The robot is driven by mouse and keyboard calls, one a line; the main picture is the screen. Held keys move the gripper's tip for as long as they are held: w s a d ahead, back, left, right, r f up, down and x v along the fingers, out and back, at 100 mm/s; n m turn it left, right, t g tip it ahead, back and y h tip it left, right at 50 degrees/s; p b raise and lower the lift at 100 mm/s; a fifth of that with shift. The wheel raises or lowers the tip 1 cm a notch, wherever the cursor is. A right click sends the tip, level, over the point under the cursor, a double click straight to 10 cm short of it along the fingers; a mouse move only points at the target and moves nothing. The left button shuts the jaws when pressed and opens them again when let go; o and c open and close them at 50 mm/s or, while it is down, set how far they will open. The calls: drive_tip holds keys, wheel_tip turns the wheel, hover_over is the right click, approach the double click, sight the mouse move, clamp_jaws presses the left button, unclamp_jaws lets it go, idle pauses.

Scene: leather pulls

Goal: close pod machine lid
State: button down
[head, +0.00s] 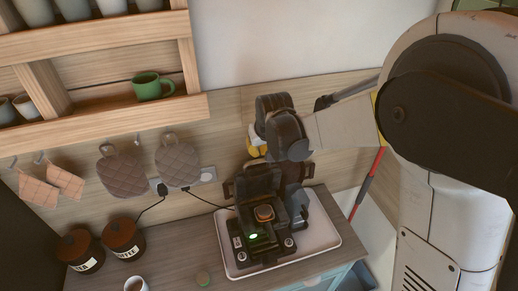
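The black pod machine (262,238) stands on a pale tray (322,240) on the counter, with a small green light lit on its front. Its lid (260,181) appears raised, standing up at the back of the machine. A round brownish part (264,212) shows in the open middle. My gripper (292,176) reaches down from the upper right, just behind and right of the lid. Its fingers are dark against the dark machine and partly hidden, so I cannot tell whether they are open or touch the lid.
Two dark lidded canisters (123,240) and a white cup (136,285) stand on the counter to the left. A wooden shelf (100,122) with a green mug (150,86) is above. Quilted holders (178,162) hang on the wall.

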drive_tip(key=shift+s+d, duration=0.1)
drive_tip(key=shift+s, duration=0.15)
